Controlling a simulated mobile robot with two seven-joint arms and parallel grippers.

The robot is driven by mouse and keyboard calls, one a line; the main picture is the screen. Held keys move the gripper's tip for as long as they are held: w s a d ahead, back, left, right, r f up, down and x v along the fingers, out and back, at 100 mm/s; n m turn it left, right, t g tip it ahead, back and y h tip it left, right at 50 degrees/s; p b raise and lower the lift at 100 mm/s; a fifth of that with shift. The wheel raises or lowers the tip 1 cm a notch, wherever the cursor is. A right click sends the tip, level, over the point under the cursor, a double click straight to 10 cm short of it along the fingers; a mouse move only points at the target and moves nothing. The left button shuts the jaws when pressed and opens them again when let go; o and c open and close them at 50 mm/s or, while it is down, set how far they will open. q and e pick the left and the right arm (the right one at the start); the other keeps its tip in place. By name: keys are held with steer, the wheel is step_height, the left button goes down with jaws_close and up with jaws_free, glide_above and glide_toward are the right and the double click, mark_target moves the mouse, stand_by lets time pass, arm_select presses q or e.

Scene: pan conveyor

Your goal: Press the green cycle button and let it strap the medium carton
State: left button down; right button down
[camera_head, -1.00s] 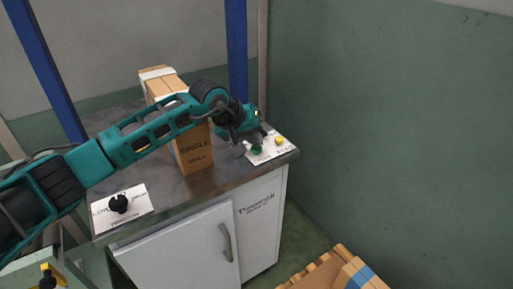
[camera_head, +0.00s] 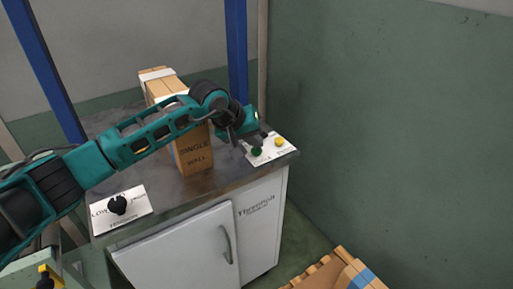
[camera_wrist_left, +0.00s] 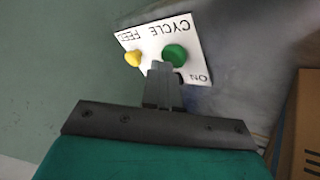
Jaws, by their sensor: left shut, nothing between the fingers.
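The green cycle button (camera_head: 257,152) is on a white panel (camera_head: 287,150) at the right corner of the machine top, with a yellow button (camera_head: 278,142) beside it. The green button also shows in the left wrist view (camera_wrist_left: 175,53). My left gripper (camera_wrist_left: 162,72) is shut and empty, its tips close to the green button; contact cannot be told. The carton (camera_head: 195,158), brown and marked "SINGLE WALL", stands upright on the machine top, partly hidden behind my left arm. My right gripper is not in view.
The strapping machine (camera_head: 180,250) has a steel top and a white door. A black knob (camera_head: 117,204) sits on a white panel at the top's front left. Blue posts (camera_head: 236,50) rise behind. A pallet with a blue-banded carton (camera_head: 357,275) is at bottom right.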

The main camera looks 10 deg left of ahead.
mark_target(255, 150)
arm_select(q)
steer(key=shift+r, duration=0.7)
steer(key=shift+r+p, duration=1.5)
steer(key=shift+r, duration=1.05)
